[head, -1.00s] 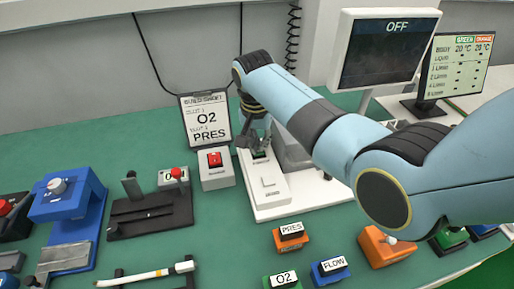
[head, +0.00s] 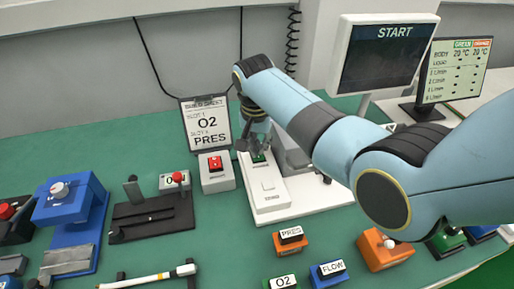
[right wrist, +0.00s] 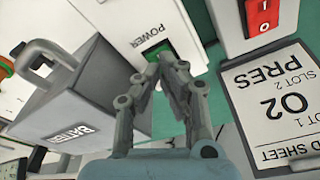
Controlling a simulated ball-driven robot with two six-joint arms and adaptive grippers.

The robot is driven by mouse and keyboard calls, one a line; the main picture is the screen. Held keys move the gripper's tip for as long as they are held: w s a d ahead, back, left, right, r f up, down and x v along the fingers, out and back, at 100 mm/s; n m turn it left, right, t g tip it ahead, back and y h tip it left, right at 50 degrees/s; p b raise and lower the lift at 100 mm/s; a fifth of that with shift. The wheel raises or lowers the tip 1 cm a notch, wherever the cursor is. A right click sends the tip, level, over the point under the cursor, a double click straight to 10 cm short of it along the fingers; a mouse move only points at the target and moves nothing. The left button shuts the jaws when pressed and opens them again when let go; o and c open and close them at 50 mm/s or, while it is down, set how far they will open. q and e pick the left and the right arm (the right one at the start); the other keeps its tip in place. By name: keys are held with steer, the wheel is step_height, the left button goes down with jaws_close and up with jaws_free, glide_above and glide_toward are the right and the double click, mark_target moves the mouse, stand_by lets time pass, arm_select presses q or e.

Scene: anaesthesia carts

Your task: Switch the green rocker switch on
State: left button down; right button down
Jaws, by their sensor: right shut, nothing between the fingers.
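The green rocker switch (head: 258,157) sits at the far end of a white unit (head: 270,193) in the head view, partly hidden by my right gripper (head: 252,146). In the right wrist view the green switch (right wrist: 158,48) lies beside the word POWER, just beyond the fingertips of my right gripper (right wrist: 160,68). That gripper is shut and empty, its fingertips at or very near the switch; contact cannot be told. The monitor (head: 386,57) reads START. My left gripper is not in view.
A red rocker switch (head: 215,162) on a grey box stands left of the white unit. Behind it is a sheet reading O2 and PRES (head: 207,124). A grey battery block (right wrist: 85,105) stands close to the gripper. Labelled blocks, such as PRES (head: 291,240), lie in front.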

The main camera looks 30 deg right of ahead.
mark_target(258, 157)
steer(key=shift+r+p, duration=1.8)
steer(key=shift+r, duration=0.15)
steer(key=shift+r+p, duration=0.3)
steer(key=shift+r, duration=0.6)
steer(key=shift+f, duration=0.1)
